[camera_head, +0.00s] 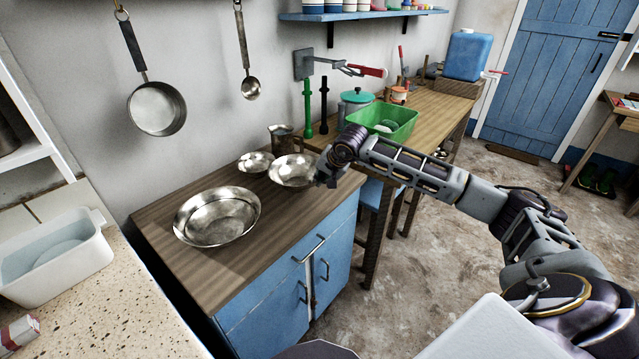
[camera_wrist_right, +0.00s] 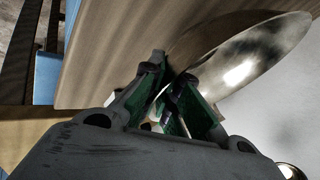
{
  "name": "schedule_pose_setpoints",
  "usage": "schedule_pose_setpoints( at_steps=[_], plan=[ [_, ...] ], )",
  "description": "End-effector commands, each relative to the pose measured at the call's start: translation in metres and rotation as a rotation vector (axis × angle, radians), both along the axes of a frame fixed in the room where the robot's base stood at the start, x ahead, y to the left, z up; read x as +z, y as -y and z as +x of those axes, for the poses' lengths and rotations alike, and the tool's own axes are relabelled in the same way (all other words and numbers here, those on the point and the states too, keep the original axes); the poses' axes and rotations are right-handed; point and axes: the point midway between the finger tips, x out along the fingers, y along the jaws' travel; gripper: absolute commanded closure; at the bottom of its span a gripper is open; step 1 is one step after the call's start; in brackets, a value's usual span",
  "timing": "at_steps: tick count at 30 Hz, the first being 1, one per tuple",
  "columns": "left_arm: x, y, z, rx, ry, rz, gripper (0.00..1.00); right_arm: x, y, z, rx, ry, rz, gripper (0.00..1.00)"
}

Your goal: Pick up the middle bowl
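Three metal bowls stand on the wooden top of the blue cabinet. The middle-sized bowl (camera_head: 291,168) is at the back right of them, between the large and small ones in size. My right gripper (camera_head: 322,177) is at its right rim. In the right wrist view the gripper's green-padded fingers (camera_wrist_right: 172,75) are close together, with a narrow gap. The shiny bowl (camera_wrist_right: 240,62) reaches down to the fingertips there. I cannot tell whether they press on its rim. The large bowl (camera_head: 217,217) is in front left; the small bowl (camera_head: 256,162) is behind. My left gripper is out of view.
A metal jug (camera_head: 284,138) stands behind the bowls, near the wall. A green basin (camera_head: 384,121) sits on the wooden table to the right. A pan (camera_head: 157,108) and a ladle (camera_head: 250,87) hang on the wall. The cabinet top (camera_head: 262,262) is clear at the front.

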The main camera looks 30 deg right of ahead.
Motion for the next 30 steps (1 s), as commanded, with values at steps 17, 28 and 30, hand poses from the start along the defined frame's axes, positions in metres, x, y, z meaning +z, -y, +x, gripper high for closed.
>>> schedule_pose_setpoints(
  at_steps=[17, 28, 30],
  plan=[
    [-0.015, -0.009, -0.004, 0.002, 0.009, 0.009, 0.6, 0.069, 0.0, 0.001, 0.0, 0.002, -0.001, 1.0],
    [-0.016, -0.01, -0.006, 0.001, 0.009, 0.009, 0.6, 0.07, 0.0, 0.0, 0.0, 0.001, 0.0, 1.0],
    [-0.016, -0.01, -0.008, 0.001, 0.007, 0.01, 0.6, 0.07, 0.0, 0.0, 0.0, 0.001, 0.0, 1.0]
  ],
)
